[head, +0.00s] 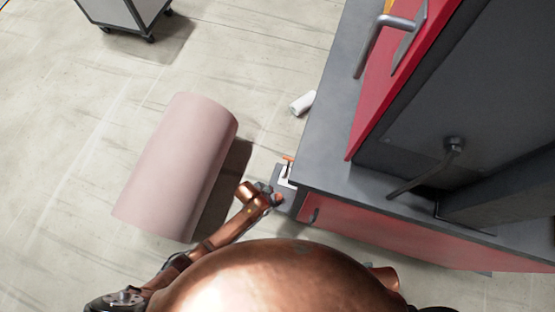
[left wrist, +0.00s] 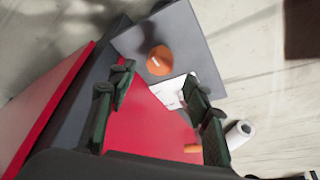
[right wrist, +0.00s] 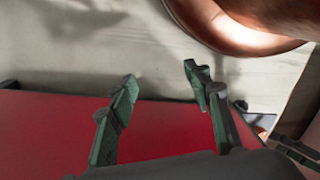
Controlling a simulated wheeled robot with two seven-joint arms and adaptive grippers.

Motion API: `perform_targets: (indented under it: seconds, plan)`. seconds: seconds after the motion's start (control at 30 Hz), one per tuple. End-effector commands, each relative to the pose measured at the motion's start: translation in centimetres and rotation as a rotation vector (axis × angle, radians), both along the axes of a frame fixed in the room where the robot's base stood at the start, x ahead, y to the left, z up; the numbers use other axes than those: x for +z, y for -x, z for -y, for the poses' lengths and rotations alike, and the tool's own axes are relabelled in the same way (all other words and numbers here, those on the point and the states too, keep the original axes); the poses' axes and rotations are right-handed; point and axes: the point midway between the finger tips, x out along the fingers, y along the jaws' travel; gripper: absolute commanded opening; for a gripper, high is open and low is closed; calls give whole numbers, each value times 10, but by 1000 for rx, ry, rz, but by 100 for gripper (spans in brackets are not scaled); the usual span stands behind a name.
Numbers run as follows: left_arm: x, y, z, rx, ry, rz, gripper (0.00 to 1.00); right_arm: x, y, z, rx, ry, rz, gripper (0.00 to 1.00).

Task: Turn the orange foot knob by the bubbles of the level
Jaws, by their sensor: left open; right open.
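The orange foot knob (left wrist: 160,60), a round disc with a pale mark, sits on a grey plate (left wrist: 205,50) in the left wrist view. My left gripper (left wrist: 158,76) is open, and the knob shows beyond and between its fingertips, with no visible contact. In the head view my left gripper (head: 266,195) is at the cabinet's lower corner, small and partly hidden. A white part (left wrist: 172,90), perhaps the level, lies beside the knob; its bubbles are too small to read. My right gripper (right wrist: 160,73) is open and empty over a red panel.
The red and grey cabinet (head: 325,160) fills the right of the head view. A second orange part (left wrist: 193,148) is near the right finger. A pink cylinder (head: 180,165) lies on the floor, a white roll (head: 302,102) beyond. A cart (head: 122,15) stands far left. Floor between is clear.

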Motion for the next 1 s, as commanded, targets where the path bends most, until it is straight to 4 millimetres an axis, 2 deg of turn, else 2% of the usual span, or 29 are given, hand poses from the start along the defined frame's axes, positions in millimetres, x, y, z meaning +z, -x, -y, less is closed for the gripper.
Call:
perform_targets:
  seconds: [0.1, 0.23, 0.3, 0.5, 0.93, 1.0]
  plan:
    - [-19, 0, 6, 1, 1, -6, 46, 17, -2, -5, -1, -12, 8, 46]
    - [-35, -3, 11, 1, 0, -7, 46, 38, -6, -10, -1, -27, 26, 46]
    - [-39, -5, 12, 1, 0, -5, 46, 26, -13, -15, 4, -42, 51, 46]
    - [-50, -8, 17, 2, 0, -3, 46, 9, -30, -27, 9, -74, 118, 46]
    - [-52, -9, 19, 2, 0, -1, 46, 4, -37, -31, 10, -85, 148, 46]
    - [-52, -9, 19, 2, 0, -1, 41, 4, -37, -31, 10, -85, 148, 46]
